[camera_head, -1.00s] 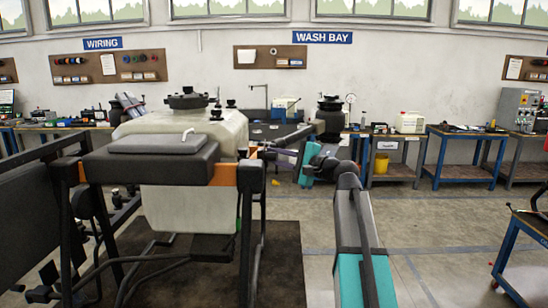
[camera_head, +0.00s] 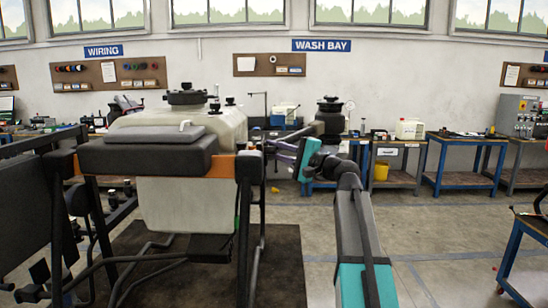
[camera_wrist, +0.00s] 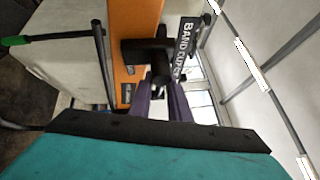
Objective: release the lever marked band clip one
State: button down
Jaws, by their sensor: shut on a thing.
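The spray drone has a pale tank (camera_head: 180,200) and a dark padded top (camera_head: 155,155). In the wrist view, a black plate lettered "BAND CLIP" (camera_wrist: 185,47) stands beside an orange panel (camera_wrist: 132,30); the end of its lettering is hard to read. A black lever fitting (camera_wrist: 148,50) sits between the panel and the plate. My gripper (camera_wrist: 160,84) has its purple fingers closed on the lower part of this fitting, and the fingers partly hide the grip. In the head view my gripper (camera_head: 268,148) is at the drone's right corner, small and partly hidden.
A black bar with a green end (camera_wrist: 55,38) crosses the wrist view at left. Dark frame tubes (camera_head: 245,230) stand below the drone's corner. Benches (camera_head: 440,165) line the back wall. Open floor lies to the right (camera_head: 440,230).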

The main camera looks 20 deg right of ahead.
jog(key=shift+a+n+y+b, duration=0.1)
jog(key=shift+n+y+b, duration=0.3)
jog(key=shift+b, duration=0.6)
jog(key=c, duration=1.9)
grip_release()
jog(key=shift+o, duration=0.2)
jog(key=shift+t+h, duration=0.3)
jog(key=b+v, duration=0.1)
jog(key=v, duration=1.2)
jog(key=shift+s+d, duration=0.25)
jog(key=shift+d, duration=0.05)
